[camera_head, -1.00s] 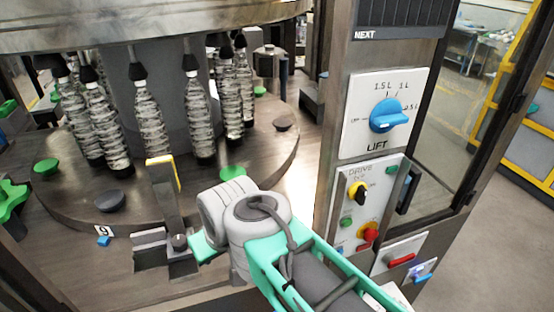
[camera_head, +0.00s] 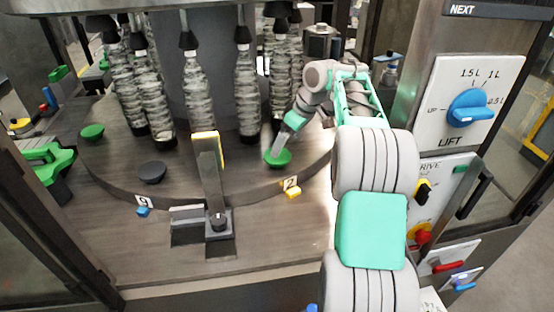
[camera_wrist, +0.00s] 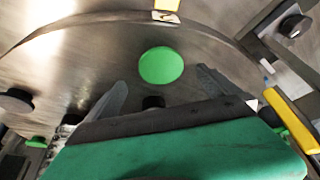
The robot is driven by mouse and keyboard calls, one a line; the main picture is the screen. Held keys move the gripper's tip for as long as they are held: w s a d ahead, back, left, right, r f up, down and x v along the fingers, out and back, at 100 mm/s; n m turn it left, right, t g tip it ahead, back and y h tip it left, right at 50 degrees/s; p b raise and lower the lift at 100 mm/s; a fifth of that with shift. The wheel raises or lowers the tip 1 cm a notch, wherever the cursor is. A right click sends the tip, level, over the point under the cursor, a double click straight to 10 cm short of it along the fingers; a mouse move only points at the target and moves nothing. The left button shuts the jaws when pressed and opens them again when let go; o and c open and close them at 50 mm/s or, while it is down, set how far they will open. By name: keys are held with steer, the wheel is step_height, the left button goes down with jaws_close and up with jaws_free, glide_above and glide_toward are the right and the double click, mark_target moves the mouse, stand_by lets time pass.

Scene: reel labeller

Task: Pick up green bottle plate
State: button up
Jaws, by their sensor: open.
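A green bottle plate (camera_head: 278,158) sits near the right front rim of the round turntable (camera_head: 110,180). In the wrist view the same green plate (camera_wrist: 161,66) is a flat disc, seen beyond and between my two fingers. My gripper (camera_wrist: 160,88) is open, with nothing between its fingers. In the head view my gripper (camera_head: 290,138) is at the plate, coming from the upper right; whether it touches the plate cannot be told. A second green plate (camera_head: 92,132) sits at the turntable's left side.
Several clear bottles (camera_head: 195,100) hang above the turntable. A dark plate (camera_head: 152,172) lies left of an upright post with a yellow top (camera_head: 206,150). The control panel (camera_head: 468,105) stands on the right.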

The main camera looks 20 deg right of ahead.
steer(key=p+x, duration=0.1)
steer(key=x, duration=0.6)
steer(key=shift+w+a+r+p, duration=0.1)
steer(key=shift+w+a+p, duration=0.1)
steer(key=shift+p, duration=0.15)
steer(key=c, duration=1.5)
step_height(320, 180, up, 10)
